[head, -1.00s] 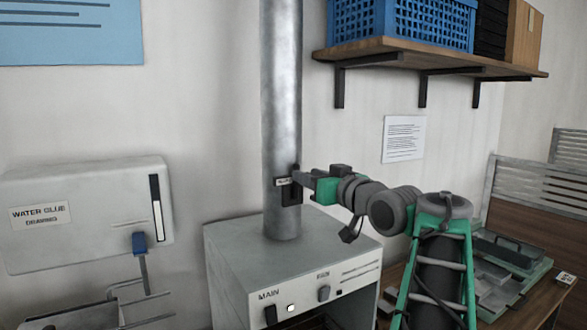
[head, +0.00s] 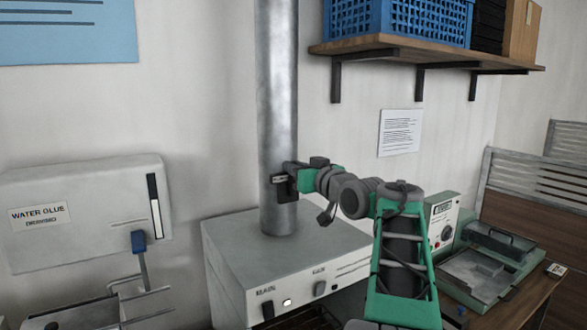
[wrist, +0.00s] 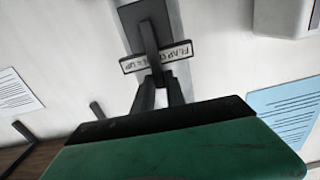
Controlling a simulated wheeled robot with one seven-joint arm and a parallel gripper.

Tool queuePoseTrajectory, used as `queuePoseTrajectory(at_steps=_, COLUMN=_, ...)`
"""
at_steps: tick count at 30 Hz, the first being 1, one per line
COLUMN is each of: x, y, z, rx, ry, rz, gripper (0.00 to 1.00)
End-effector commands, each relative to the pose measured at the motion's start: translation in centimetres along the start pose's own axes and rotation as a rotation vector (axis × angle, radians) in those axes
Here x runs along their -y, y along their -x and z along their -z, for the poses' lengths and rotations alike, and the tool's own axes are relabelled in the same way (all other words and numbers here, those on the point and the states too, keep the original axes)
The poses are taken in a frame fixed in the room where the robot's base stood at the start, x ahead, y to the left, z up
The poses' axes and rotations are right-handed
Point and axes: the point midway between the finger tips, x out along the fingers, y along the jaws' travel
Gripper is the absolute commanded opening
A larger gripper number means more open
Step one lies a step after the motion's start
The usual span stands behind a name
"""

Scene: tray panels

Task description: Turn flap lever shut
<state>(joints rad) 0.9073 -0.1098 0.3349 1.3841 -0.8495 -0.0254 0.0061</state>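The flap lever (wrist: 148,38) is a narrow dark bar on a black plate, fixed to the grey metal duct (head: 277,110). In the head view my gripper (head: 290,167) reaches the duct from the right at the lever plate (head: 284,188); the fingers hide part of the lever.
Below the duct stands a grey box (head: 255,262) with switches. A wall shelf (head: 430,55) with crates hangs above my arm. A white "WATER GLUE" panel (head: 90,235) is at left. A green device (head: 490,265) sits on a table at right.

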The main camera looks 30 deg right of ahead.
Motion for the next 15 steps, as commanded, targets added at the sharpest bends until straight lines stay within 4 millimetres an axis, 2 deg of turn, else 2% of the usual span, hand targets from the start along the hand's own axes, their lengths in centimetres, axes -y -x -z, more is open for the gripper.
queuePoseTrajectory(at_steps=1, x=0.02, y=0.00, z=0.01, rx=0.000, ry=0.000, rz=0.000, gripper=0.11)
queuePoseTrajectory(at_steps=5, x=0.03, y=0.00, z=0.00, rx=0.000, ry=0.000, rz=0.000, gripper=0.00)
queuePoseTrajectory(at_steps=15, x=0.03, y=0.00, z=0.01, rx=0.000, ry=0.000, rz=0.001, gripper=0.00)
